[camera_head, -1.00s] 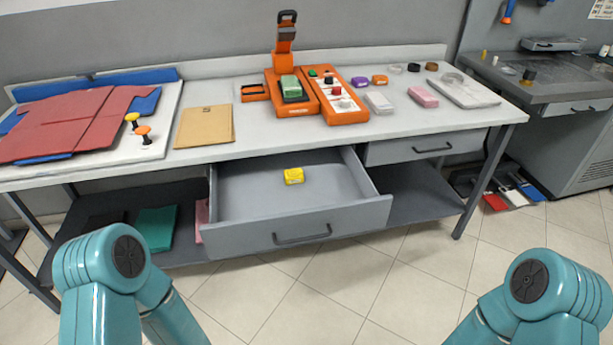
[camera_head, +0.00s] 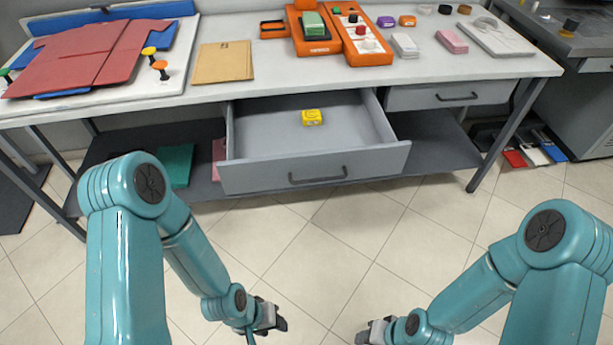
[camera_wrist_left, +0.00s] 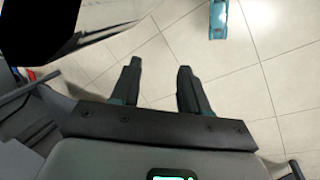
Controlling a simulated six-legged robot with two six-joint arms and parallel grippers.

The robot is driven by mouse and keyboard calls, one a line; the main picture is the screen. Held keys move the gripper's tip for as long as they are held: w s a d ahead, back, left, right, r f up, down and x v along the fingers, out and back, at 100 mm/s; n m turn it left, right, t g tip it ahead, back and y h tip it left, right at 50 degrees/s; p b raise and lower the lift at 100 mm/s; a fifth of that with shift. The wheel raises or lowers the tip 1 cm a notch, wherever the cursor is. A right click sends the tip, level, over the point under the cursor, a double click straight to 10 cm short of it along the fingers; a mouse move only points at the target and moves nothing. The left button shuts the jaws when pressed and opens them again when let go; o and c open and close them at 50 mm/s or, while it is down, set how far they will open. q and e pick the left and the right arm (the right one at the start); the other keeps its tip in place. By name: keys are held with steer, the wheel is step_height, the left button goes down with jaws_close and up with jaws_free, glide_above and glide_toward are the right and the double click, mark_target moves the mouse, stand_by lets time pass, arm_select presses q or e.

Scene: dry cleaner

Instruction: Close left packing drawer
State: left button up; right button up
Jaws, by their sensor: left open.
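The left packing drawer (camera_head: 300,174) is a grey drawer under the white table. It is pulled out, with a dark bar handle (camera_head: 318,176) on its front. A small yellow block (camera_head: 312,117) lies inside it. My left gripper (camera_head: 280,322) is low over the floor in front of the drawer, well apart from it. The left wrist view shows its two dark fingers (camera_wrist_left: 158,88) spread apart with only floor tiles between them. My right gripper (camera_head: 364,336) is at the bottom edge in the head view, and its fingers are too small to read.
A second drawer (camera_head: 448,95) at the right is shut. The white table (camera_head: 290,82) carries red folded cloth (camera_head: 85,62), brown envelopes (camera_head: 222,62) and an orange device (camera_head: 366,46). A lower shelf (camera_head: 415,150) holds a green item (camera_head: 175,166). The tiled floor in front is clear.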

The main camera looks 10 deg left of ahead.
arm_select(q)
steer(key=n, duration=0.2)
steer(key=shift+w+a+n, duration=0.2)
steer(key=shift+w+n, duration=0.15)
steer(key=shift+n, duration=0.05)
steer(key=c, duration=0.5)
steer(key=w+a+n, duration=0.1)
steer(key=n, duration=0.2)
steer(key=w+n+t+y, duration=0.1)
steer(key=n, duration=0.1)
steer(key=w+a+n, duration=0.1)
steer(key=n, duration=0.2)
steer(key=shift+w+a+n+t+y, duration=0.1)
steer(key=shift+a+n+t+y, duration=0.2)
steer(key=shift+a+t, duration=0.1)
jaws_close()
steer(key=w+a+r+n+t+y+b, duration=0.2)
steer(key=w+r+n+t+y+b, duration=0.15)
steer(key=w+n+b, duration=0.6)
steer(key=w+a+r+n+t+y+b, duration=0.2)
steer(key=w+r+n+t+b, duration=0.3)
steer(key=n, duration=0.7)
steer(key=d+r+n+t+h+b, duration=0.1)
steer(key=d+r+t+h+b, duration=0.15)
steer(key=d+r+b, duration=0.5)
steer(key=r+x, duration=0.1)
steer(key=x, duration=1.3)
steer(key=shift+w+d+y+b, duration=0.2)
steer(key=shift+w+y+b, duration=0.1)
steer(key=shift+y+b, duration=0.1)
